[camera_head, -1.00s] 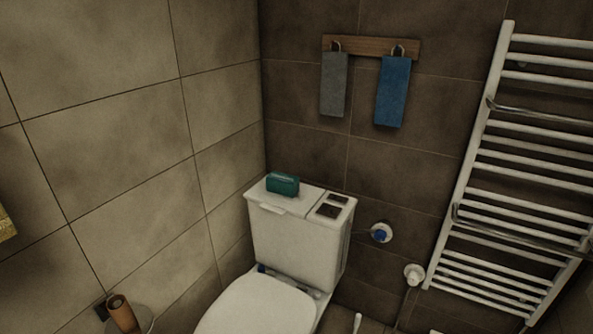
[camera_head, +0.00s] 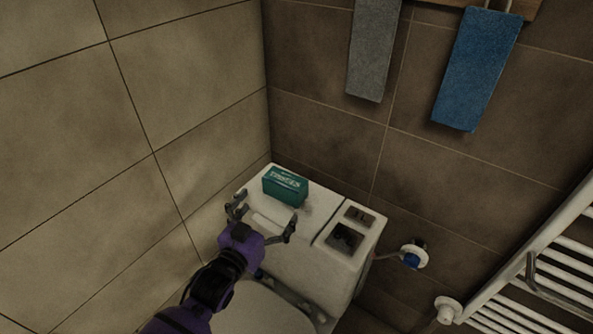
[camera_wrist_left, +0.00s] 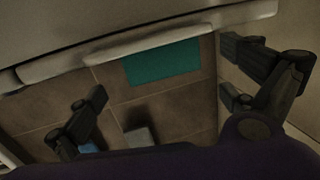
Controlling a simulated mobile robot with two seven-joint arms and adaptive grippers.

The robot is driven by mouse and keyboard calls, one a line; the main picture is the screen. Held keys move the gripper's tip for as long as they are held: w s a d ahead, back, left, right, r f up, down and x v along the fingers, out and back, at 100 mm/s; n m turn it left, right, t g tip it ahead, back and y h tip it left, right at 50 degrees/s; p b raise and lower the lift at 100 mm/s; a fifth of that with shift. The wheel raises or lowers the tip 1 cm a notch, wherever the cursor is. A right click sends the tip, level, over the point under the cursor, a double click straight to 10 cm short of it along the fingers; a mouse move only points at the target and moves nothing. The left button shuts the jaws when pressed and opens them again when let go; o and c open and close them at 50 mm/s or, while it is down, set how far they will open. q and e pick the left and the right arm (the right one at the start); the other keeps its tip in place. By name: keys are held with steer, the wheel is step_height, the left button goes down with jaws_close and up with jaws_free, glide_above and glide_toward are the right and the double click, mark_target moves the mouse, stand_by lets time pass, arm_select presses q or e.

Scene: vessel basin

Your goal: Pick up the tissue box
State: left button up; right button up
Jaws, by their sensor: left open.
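The teal tissue box (camera_head: 285,186) stands on the white lid of the toilet tank (camera_head: 312,258), towards its left back part. Pale lettering shows on its front. My left gripper (camera_head: 266,214) is open and empty. It is in front of the box, apart from it, at about the tank's front top edge. In the left wrist view the box (camera_wrist_left: 163,62) shows as a teal patch between the spread fingers (camera_wrist_left: 165,80), with its upper edge hidden by a pale rim. My right gripper is not in view.
A tiled wall (camera_head: 120,130) lies close on the left. Flush buttons (camera_head: 345,236) sit in the lid's right part. A grey towel (camera_head: 374,50) and a blue towel (camera_head: 477,70) hang above. A white towel radiator (camera_head: 535,270) is at the right.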

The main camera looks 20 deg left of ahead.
mark_target(280, 191)
arm_select(q)
steer(key=shift+w+d+r, duration=0.1)
steer(key=shift+w+r, duration=0.15)
steer(key=shift+w+d+r, duration=0.1)
steer(key=shift+w+d, duration=0.1)
steer(key=shift+w, duration=0.8)
steer(key=w, duration=0.4)
steer(key=shift+d+f, duration=0.15)
steer(key=shift+f, duration=0.1)
steer(key=shift+w, duration=0.3)
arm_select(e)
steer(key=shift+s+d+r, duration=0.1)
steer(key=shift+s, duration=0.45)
arm_select(q)
steer(key=c, duration=0.9)
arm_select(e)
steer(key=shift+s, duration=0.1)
arm_select(q)
steer(key=shift+c, duration=0.2)
